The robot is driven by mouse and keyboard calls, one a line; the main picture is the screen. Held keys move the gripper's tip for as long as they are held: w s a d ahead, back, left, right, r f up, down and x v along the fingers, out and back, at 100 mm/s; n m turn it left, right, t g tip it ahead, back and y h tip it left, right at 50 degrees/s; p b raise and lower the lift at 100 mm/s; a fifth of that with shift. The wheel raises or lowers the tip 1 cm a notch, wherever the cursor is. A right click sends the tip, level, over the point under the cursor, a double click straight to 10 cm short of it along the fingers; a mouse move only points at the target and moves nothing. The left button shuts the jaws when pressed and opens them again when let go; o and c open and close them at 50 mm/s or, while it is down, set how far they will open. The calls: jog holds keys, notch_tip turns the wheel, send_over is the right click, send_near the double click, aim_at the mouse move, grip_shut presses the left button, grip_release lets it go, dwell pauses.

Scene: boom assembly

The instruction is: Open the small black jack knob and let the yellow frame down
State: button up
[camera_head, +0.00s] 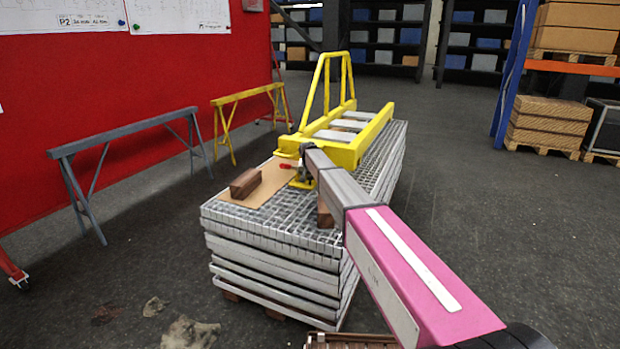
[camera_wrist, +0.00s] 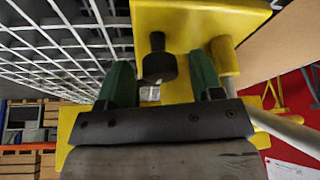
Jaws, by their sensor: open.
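The yellow frame (camera_head: 345,140) sits at the far end of a stack of metal gratings, with a tall yellow end piece standing up from it. In the wrist view the small black knob (camera_wrist: 158,62) stands out from a yellow plate (camera_wrist: 190,20). My gripper (camera_wrist: 160,66) is open, its two green fingers on either side of the knob, with a visible gap at each side. In the head view my gripper (camera_head: 303,172) is small at the near end of the frame, partly hidden by my arm, and the knob cannot be made out.
The grating stack (camera_head: 275,238) carries a brown wood block (camera_head: 245,183) on a tan sheet (camera_head: 268,193). A grey trestle (camera_head: 125,132) and a yellow trestle (camera_head: 238,97) stand at left by a red wall. Open floor lies to the right.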

jog(key=v, duration=1)
jog(key=shift+r, duration=0.35)
jog(key=shift+s, duration=0.1)
jog(key=shift+s, duration=0.1)
